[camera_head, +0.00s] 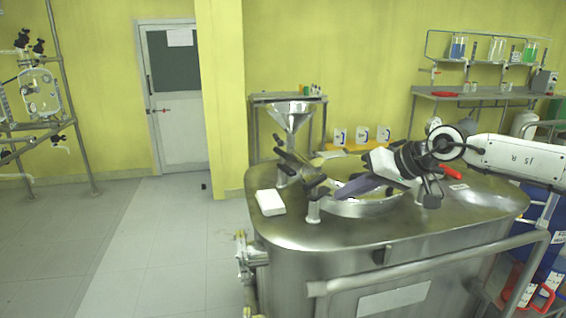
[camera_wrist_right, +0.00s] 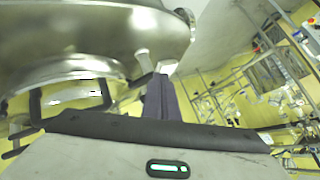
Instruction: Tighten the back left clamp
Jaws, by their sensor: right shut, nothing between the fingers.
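The round steel hatch (camera_head: 362,207) sits on top of the steel reactor, with clamps with dark handles around its rim. The back left clamp (camera_head: 284,168) stands beside the funnel, its dark handle slanting toward the hatch. The front left clamp (camera_head: 313,210) is nearer me. My right gripper (camera_head: 342,191) reaches in from the right over the hatch, its purple-grey fingers closed and empty. In the right wrist view the closed fingers (camera_wrist_right: 160,92) point toward a small grey clamp part at the steel rim; contact is unclear. My left gripper is out of view.
A steel funnel (camera_head: 294,117) rises behind the clamps. A white block (camera_head: 270,202) lies on the left of the reactor top (camera_head: 420,232). A red-handled item (camera_head: 450,172) lies on the right. A shelf with glassware (camera_head: 490,60) is on the back wall.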

